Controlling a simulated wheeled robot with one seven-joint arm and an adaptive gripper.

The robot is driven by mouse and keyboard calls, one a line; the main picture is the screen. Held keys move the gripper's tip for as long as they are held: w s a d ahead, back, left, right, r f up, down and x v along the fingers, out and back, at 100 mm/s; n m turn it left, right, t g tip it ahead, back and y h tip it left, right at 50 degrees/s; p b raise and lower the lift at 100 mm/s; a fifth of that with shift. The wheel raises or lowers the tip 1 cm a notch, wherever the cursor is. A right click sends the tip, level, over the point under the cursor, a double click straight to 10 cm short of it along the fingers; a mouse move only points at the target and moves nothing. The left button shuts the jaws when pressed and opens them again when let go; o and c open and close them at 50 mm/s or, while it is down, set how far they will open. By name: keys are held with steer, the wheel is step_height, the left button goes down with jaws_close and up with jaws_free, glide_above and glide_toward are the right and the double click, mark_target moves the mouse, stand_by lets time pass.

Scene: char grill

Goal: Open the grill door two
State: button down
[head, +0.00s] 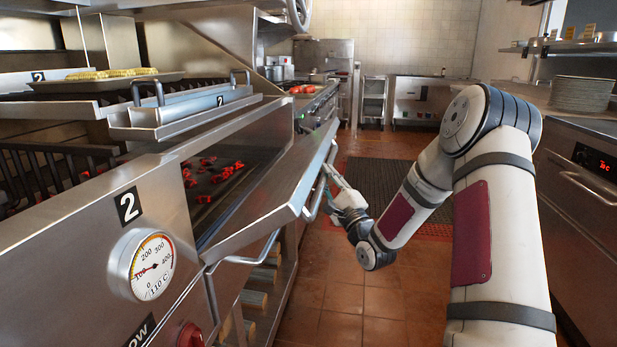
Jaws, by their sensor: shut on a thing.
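Grill door two (268,200) is a steel door on the front of the grill, beside the panel with the "2" label (128,205). It is tilted outward from the grill body, partly open, and red glowing coals (212,176) show in the dark opening behind it. Its bar handle (318,200) runs along the outer edge. My gripper (329,183) is at this handle on the aisle side and is shut on it. The fingertips are small and partly hidden by the handle.
A round temperature gauge (152,265) and a red knob (190,335) sit on the grill front. A lower rail (245,260) shows below the door. The tiled aisle (340,290) is clear. A counter with an oven (585,190) stands at right, plates (582,93) on it.

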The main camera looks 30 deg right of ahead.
step_height(320, 180, down, 8)
steer(key=b, duration=0.3)
steer(key=shift+s+d+r, duration=0.2)
steer(key=shift+r, duration=0.05)
steer(key=c, duration=1.5)
jaws_free()
steer(key=shift+a, duration=0.1)
steer(key=shift+s, duration=0.1)
steer(key=v, duration=1.1)
steer(key=shift+s+f, duration=0.15)
steer(key=shift+s, duration=0.2)
